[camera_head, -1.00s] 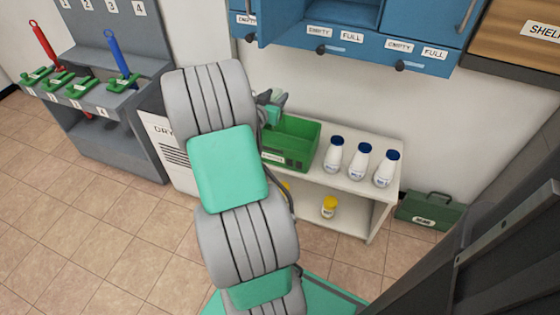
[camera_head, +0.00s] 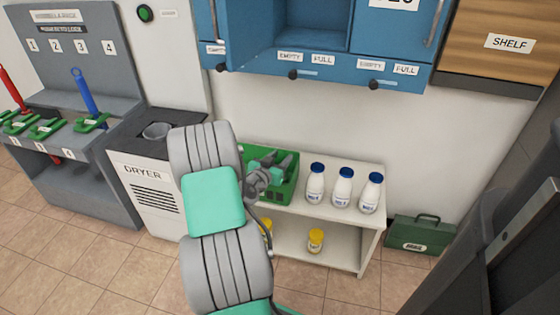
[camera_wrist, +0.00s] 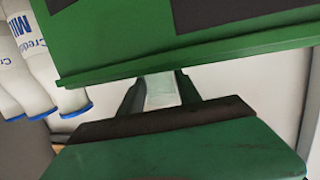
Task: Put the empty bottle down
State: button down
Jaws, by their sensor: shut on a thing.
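My gripper (camera_head: 268,172) appears over the green crate (camera_head: 280,198) on the white shelf unit in the head view. In the wrist view my gripper (camera_wrist: 161,88) is shut, with a pale, see-through piece between its two dark fingers. I take this piece to be the empty bottle (camera_wrist: 161,92); most of it is hidden. I cannot make out the bottle in the head view. The crate's green rim (camera_wrist: 190,57) crosses the wrist view close to the fingertips. I cannot tell whether the bottle touches the crate.
White bottles with blue caps (camera_head: 342,188) stand right of the crate. Yellow-capped jars (camera_head: 315,241) are on the lower shelf. A blue cabinet (camera_head: 325,62) hangs above. The dryer (camera_head: 155,190) stands left, and a green case (camera_head: 420,234) lies on the floor at right.

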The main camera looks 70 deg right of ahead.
jog(key=shift+f, duration=0.15)
jog(key=c, duration=0.8)
grip_release()
jog(key=shift+c, duration=0.2)
